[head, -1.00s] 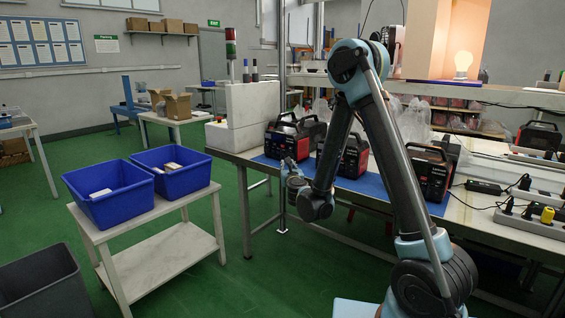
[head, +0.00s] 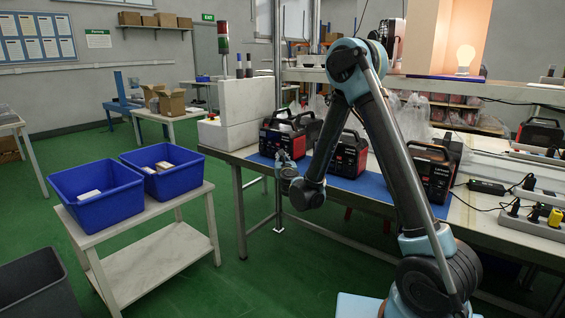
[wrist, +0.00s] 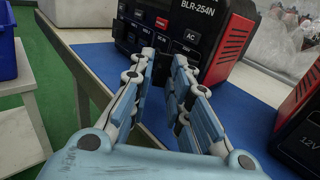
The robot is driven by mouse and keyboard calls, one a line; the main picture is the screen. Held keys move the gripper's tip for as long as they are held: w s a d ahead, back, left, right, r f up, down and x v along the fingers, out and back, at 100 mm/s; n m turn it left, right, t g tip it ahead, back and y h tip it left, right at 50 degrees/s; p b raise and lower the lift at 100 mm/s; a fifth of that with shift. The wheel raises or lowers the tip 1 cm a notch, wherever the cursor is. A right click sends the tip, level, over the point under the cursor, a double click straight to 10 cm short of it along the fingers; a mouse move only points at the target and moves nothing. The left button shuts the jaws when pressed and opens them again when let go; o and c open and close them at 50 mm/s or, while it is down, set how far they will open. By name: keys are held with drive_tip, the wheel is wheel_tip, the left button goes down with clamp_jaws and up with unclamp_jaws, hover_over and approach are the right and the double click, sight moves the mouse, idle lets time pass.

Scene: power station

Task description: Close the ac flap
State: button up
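The black and red power station (head: 270,140) nearest my gripper stands at the left end of the bench in the head view. In the wrist view its front panel (wrist: 150,14) fills the top, with the text BLR-254N. A dark area marked AC (wrist: 190,37) sits at the panel's lower right, just beyond the right finger. I cannot tell the flap's exact position there. My gripper (wrist: 162,62) has its fingers apart with nothing between them, pointing at the lower front panel. In the head view my gripper (head: 287,160) is small, in front of the same unit.
Two more power stations (head: 348,158) (head: 432,172) stand to the right on the blue mat (wrist: 252,112). A white cart with blue bins (head: 98,196) stands left of the bench (head: 238,158). Green floor lies open between them.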

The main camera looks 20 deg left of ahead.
clamp_jaws()
drive_tip(key=shift+a+h, duration=0.15)
drive_tip(key=shift+h, duration=0.15)
drive_tip(key=shift+a+m, duration=0.1)
drive_tip(key=shift+m, duration=0.2)
drive_tip(key=m+h, duration=0.1)
drive_tip(key=a+m+t+h, duration=0.1)
drive_tip(key=h, duration=0.1)
drive_tip(key=w+m+h, duration=0.1)
drive_tip(key=h, duration=0.1)
drive_tip(key=shift+a, duration=0.25)
drive_tip(key=shift+w+a+m+g+h, duration=0.2)
drive_tip(key=shift+w+m+h, duration=0.2)
drive_tip(key=shift+m+h, duration=0.8)
drive_tip(key=shift+w+a+m+g+h, duration=0.15)
drive_tip(key=shift+w+m+h, duration=0.45)
drive_tip(key=shift+h, duration=1.15)
drive_tip(key=shift+w+a+m+g+h, duration=0.1)
drive_tip(key=shift+w+m+g+h, duration=0.15)
drive_tip(key=shift+m+h, duration=1.05)
drive_tip(key=shift+h, duration=0.25)
drive_tip(key=shift+o, duration=2.2)
unclamp_jaws()
